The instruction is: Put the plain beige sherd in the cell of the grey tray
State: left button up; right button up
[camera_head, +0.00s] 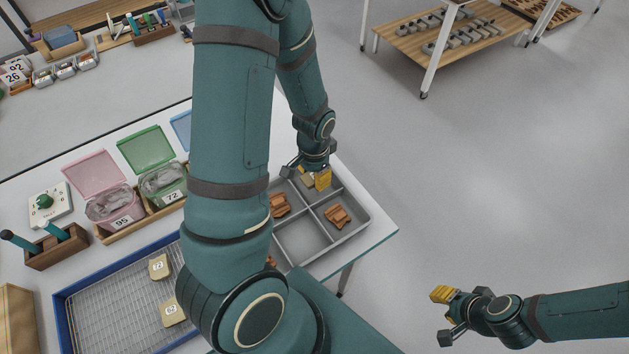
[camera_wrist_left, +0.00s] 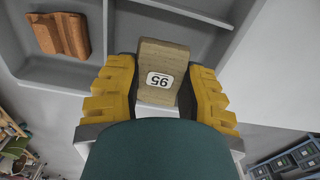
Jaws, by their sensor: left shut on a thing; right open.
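My left gripper (camera_head: 314,180) is shut on a plain beige sherd (camera_wrist_left: 161,65) with a white number label, which shows between the yellow fingers in the left wrist view. In the head view the sherd is mostly hidden by the gripper. It is at the far cell of the grey tray (camera_head: 363,227); I cannot tell whether it touches the floor of that cell. Terracotta sherds lie in two other cells, one on the right (camera_head: 337,215) and one on the left (camera_head: 279,203). My right gripper (camera_head: 446,317) is open and empty, off to the right beyond the table.
A blue-rimmed wire rack (camera_head: 110,300) holds beige labelled sherds (camera_head: 160,267). Pink (camera_head: 115,207) and green (camera_head: 163,183) lidded boxes stand behind it. The tray's front cell (camera_head: 302,238) looks empty where visible. My left arm hides part of the table. Open floor lies to the right.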

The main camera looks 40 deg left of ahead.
pick_arm(q)
jog(key=shift+f, duration=1.3)
jog(key=shift+f+b, duration=0.1)
jog(key=shift+b, duration=0.25)
jog(key=o, duration=0.8)
jog(key=shift+r, duration=0.25)
notch_tip(320, 180, up, 12)
jog(key=p, duration=0.4)
jog(key=shift+f, duration=0.1)
